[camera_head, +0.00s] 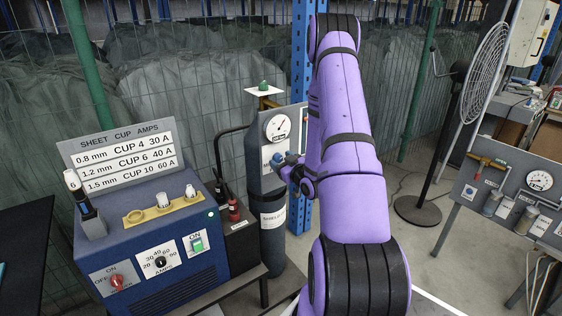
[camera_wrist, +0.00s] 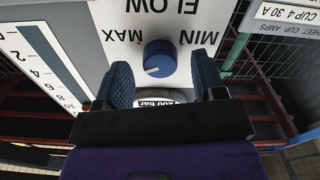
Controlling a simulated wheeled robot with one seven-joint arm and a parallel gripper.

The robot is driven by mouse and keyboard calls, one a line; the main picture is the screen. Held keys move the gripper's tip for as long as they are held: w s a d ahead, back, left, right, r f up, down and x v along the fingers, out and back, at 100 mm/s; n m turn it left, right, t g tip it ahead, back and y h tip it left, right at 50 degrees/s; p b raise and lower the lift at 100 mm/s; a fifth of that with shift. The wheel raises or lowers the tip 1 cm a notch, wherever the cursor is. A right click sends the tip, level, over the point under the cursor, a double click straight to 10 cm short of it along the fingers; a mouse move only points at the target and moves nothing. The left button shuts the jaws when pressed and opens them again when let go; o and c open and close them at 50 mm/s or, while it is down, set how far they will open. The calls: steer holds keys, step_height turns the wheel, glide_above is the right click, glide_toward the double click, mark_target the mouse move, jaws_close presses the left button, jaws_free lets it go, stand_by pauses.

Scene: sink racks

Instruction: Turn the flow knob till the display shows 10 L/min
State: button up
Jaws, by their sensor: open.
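The blue flow knob (camera_wrist: 158,58) sits on a white panel (camera_wrist: 110,30) marked FLOW, MIN and MAX, which appears upside down in the wrist view. A white line marks the knob. My gripper (camera_wrist: 161,66) is open, with one dark ribbed finger on each side of the knob and a visible gap to each; I cannot tell how deep the fingers reach. The flow scale (camera_wrist: 38,70) stands left of the knob, with 2, 4 and 6 readable; its level is unclear. In the head view my gripper (camera_head: 290,168) is at the panel below the round gauge (camera_head: 278,127).
A grey gas cylinder (camera_head: 272,215) stands below the panel. A blue welding machine (camera_head: 150,240) with a cup chart (camera_head: 125,158) is to the left. A fan (camera_head: 485,70) and another gauge panel (camera_head: 510,195) are to the right. A blue post (camera_head: 302,60) rises behind my arm.

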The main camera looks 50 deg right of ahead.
steer(key=shift+w, duration=0.35)
steer(key=c, duration=0.9)
steer(key=shift+m, duration=0.4)
steer(key=o, duration=0.9)
steer(key=shift+s, duration=0.15)
